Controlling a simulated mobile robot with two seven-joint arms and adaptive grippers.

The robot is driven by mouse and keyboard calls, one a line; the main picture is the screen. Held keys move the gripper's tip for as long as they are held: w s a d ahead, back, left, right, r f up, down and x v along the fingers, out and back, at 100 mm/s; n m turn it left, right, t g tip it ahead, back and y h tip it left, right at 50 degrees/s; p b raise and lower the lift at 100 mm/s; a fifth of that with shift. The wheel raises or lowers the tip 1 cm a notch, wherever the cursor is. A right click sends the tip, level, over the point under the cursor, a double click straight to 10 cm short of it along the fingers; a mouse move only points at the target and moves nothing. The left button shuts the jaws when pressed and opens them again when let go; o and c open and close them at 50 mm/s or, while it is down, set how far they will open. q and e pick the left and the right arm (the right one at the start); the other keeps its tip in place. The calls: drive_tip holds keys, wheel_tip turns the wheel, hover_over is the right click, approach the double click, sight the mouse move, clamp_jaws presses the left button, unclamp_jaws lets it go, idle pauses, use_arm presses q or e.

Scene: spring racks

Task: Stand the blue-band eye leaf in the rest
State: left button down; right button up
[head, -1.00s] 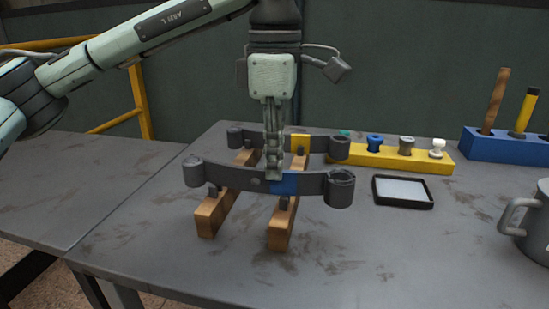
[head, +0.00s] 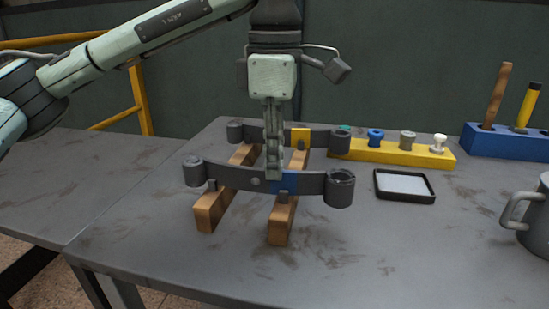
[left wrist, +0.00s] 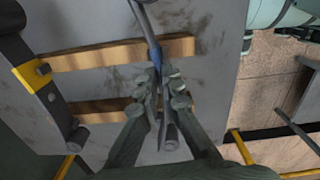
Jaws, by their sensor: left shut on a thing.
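The blue-band eye leaf (head: 311,184) is a dark, curved strip with a rolled eye at each end and a blue band right of its middle. My left gripper (head: 274,174) is shut on it near the middle, fingers pointing down. It also shows in the left wrist view (left wrist: 152,38), between the fingers (left wrist: 158,88). The leaf lies across the front part of the rest, two wooden bars (head: 210,207) with small dark pegs. Pegs show in front of the leaf. I cannot tell whether the leaf touches the bars. My right gripper is out of view.
A yellow-band leaf (head: 301,138) stands across the back of the bars. Behind right are a yellow block (head: 390,153) with several knobs, a black-rimmed tray (head: 404,199) and a blue holder (head: 492,142) with handled tools. A grey mug (head: 534,228) stands at right. The front table is clear.

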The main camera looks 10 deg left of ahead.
use_arm(q)
drive_tip(key=shift+f, duration=0.25)
drive_tip(key=c, duration=0.8)
unclamp_jaws()
drive_tip(key=shift+c, duration=0.2)
drive_tip(key=shift+r, duration=0.1)
drive_tip(key=shift+r+p, duration=2.6)
drive_tip(key=shift+r, duration=1.25)
